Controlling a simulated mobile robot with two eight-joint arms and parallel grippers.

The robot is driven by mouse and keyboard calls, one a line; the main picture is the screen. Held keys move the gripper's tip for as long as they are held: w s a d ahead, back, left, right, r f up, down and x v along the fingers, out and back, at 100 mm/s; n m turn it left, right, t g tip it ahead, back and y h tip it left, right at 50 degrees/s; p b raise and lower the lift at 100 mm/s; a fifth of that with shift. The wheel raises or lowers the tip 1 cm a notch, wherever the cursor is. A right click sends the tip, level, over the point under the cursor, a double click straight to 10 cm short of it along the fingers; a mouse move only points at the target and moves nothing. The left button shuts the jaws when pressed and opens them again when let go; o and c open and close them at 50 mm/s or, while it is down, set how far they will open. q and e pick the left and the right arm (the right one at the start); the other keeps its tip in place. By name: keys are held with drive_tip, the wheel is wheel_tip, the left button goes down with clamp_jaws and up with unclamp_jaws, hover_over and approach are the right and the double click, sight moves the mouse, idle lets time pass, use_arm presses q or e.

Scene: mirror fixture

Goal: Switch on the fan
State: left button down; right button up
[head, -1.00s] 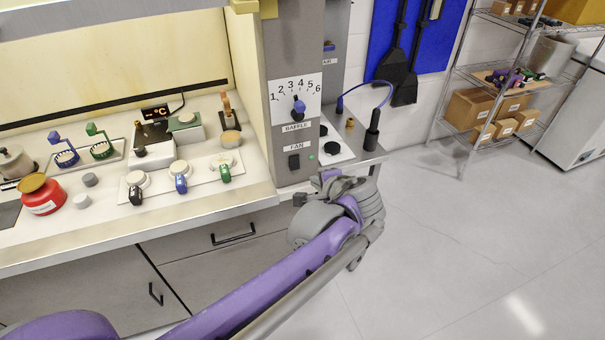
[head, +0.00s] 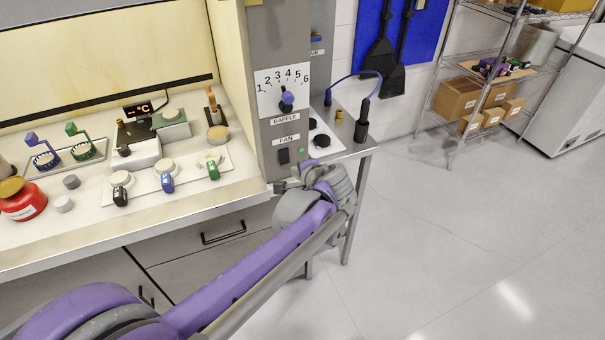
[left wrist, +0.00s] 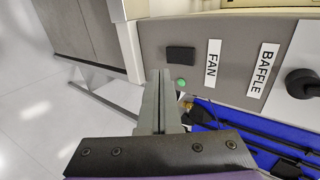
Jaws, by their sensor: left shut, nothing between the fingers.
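The fan switch (head: 283,156) is a small black rocker on the grey control panel, below the FAN label (head: 286,140). A green indicator (head: 301,151) is to its right. My left gripper (head: 280,187) is shut and empty, just below the switch in the head view. In the left wrist view, the shut fingers (left wrist: 160,76) point toward the panel, with the switch (left wrist: 181,54) just beyond and right of their tips. The green indicator (left wrist: 181,84) shows beside the fingers. I see no clear contact. I cannot tell which way the rocker is tipped. My right gripper is out of view.
The baffle knob (head: 287,98) with its numbered dial is above the switch. The bench to the left carries valves, a red container (head: 22,202) and a hotplate. A side shelf with a black cylinder (head: 362,118) is right of the panel. Open floor lies to the right.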

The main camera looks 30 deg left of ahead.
sight(284, 158)
use_arm(q)
drive_tip(key=w+a, duration=0.1)
drive_tip(key=w+a+f, duration=0.1)
drive_tip(key=a, duration=0.1)
drive_tip(key=w+a+f, duration=0.1)
drive_tip(key=w, duration=0.1)
drive_tip(key=shift+a, duration=0.25)
drive_tip(key=shift+a+f, duration=0.1)
drive_tip(key=shift+a, duration=0.05)
drive_tip(key=shift+w+r+p, duration=0.1)
drive_tip(key=shift+r+p, duration=0.5)
drive_tip(key=shift+r, duration=0.3)
